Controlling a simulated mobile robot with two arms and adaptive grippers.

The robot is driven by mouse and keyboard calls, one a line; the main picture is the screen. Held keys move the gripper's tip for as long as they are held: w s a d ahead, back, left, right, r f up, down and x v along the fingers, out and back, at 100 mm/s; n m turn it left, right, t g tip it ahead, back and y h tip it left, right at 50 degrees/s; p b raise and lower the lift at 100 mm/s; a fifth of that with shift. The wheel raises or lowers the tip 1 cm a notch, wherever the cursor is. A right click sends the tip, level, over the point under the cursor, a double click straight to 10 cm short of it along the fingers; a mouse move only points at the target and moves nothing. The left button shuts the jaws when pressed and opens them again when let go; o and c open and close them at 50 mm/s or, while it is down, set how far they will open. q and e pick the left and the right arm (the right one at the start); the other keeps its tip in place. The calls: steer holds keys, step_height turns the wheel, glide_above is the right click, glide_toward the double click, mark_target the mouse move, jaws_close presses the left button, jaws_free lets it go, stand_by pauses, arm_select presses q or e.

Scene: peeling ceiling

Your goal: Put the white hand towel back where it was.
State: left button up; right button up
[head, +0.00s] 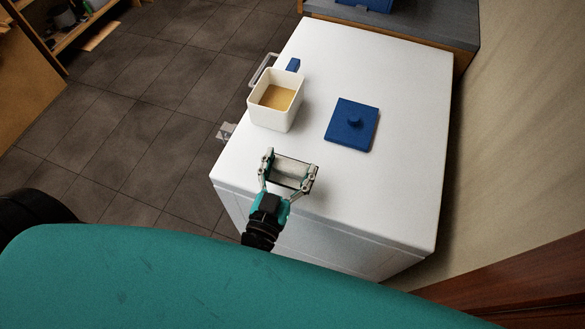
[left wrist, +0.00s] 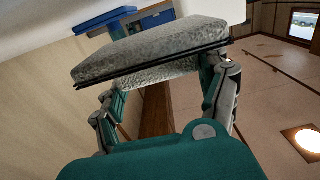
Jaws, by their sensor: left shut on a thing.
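My left gripper (head: 288,168) is shut on the white hand towel (head: 292,174), a small folded pale piece spanning the space between its fingers. The gripper is over the near part of the white chest top (head: 400,190); I cannot tell whether the towel touches the surface. In the left wrist view the towel (left wrist: 150,50) looks pale grey and mottled, with a dark edge line, and lies between the fingers of the gripper (left wrist: 160,80). My right gripper is not in view.
On the chest top stand a white square container (head: 252,108) with tan contents and a flat blue lid (head: 351,126) with a knob. A metal handle (head: 262,68) juts from the left side. A wall (head: 500,170) runs along the right. The chest's right near part is clear.

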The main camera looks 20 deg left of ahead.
mark_target(297, 161)
arm_select(q)
steer(key=f, duration=0.3)
steer(key=shift+w+d+f, duration=0.2)
steer(key=shift+w+d, duration=0.05)
steer(key=shift+w, duration=0.15)
steer(key=shift+f, duration=0.15)
steer(key=o, duration=1.7)
steer(key=shift+f, duration=0.1)
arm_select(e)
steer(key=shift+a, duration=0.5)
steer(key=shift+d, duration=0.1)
arm_select(q)
steer(key=shift+r, duration=0.25)
steer(key=shift+s+a+f+b, duration=0.1)
steer(key=shift+s+b, duration=0.45)
steer(key=shift+s, duration=2.5)
steer(key=shift+s+a+f+b, duration=0.1)
steer(key=shift+s+b, duration=0.45)
steer(key=shift+s, duration=2.45)
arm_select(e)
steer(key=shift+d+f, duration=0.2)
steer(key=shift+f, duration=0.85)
